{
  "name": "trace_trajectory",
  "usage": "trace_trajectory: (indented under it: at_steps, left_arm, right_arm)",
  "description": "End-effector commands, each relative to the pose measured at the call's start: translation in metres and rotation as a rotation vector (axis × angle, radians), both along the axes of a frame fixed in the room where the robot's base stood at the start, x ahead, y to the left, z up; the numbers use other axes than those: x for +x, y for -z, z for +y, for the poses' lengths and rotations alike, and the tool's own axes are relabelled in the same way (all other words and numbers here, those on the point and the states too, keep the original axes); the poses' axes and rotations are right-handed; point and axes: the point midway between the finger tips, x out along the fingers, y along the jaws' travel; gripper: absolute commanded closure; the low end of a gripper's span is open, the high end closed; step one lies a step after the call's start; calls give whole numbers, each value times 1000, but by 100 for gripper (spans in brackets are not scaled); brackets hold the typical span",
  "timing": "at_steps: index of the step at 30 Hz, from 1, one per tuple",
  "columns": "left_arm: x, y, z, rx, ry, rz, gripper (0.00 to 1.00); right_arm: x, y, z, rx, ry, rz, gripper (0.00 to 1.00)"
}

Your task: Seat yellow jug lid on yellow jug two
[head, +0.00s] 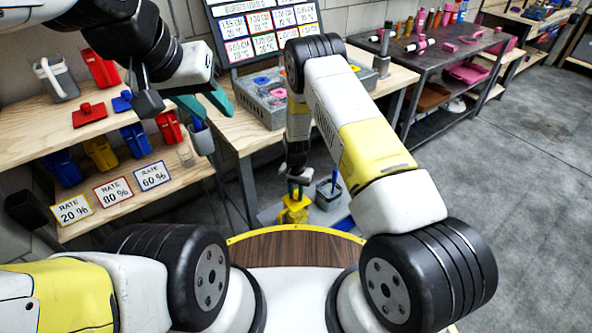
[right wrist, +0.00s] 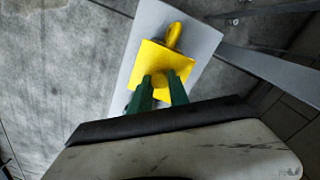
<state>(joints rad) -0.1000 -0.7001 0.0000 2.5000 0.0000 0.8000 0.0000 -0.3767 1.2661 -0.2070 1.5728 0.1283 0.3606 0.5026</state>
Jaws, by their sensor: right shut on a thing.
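My right gripper (head: 296,190) reaches down over a yellow jug (head: 294,215) standing on a low grey surface. In the right wrist view its green fingers (right wrist: 160,92) are shut on the round knob of the square yellow lid (right wrist: 152,59). The jug's yellow handle (right wrist: 174,36) sticks out past the lid's far edge; the lid hides the jug's rim. I cannot tell whether the lid touches the rim. My left gripper (head: 203,102) is open and empty in front of the left shelf. Another yellow jug (head: 101,153) stands on that shelf's lower level.
The left shelf holds red and blue jugs, a red lid (head: 88,114), a blue lid (head: 122,102) and rate cards. A grey case (head: 262,98) sits on the workbench. The floor at right is clear.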

Motion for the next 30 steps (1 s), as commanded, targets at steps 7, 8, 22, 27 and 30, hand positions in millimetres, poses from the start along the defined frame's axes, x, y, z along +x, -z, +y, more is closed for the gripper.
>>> trace_trajectory:
  at_steps: [7,8,22,27,30]
  left_arm:
    - [0,0,0,0,0,0,64]
    - [0,0,0,0,0,0,64]
    - [0,0,0,0,0,0,64]
    - [0,0,0,0,0,0,64]
    - [0,0,0,0,0,0,64]
  right_arm:
    - [0,0,0,0,0,0,100]
    - [0,0,0,0,0,0,100]
    - [-1,6,0,0,0,0,100]
    - [-1,6,0,0,0,0,100]
    - [-1,6,0,0,0,0,100]
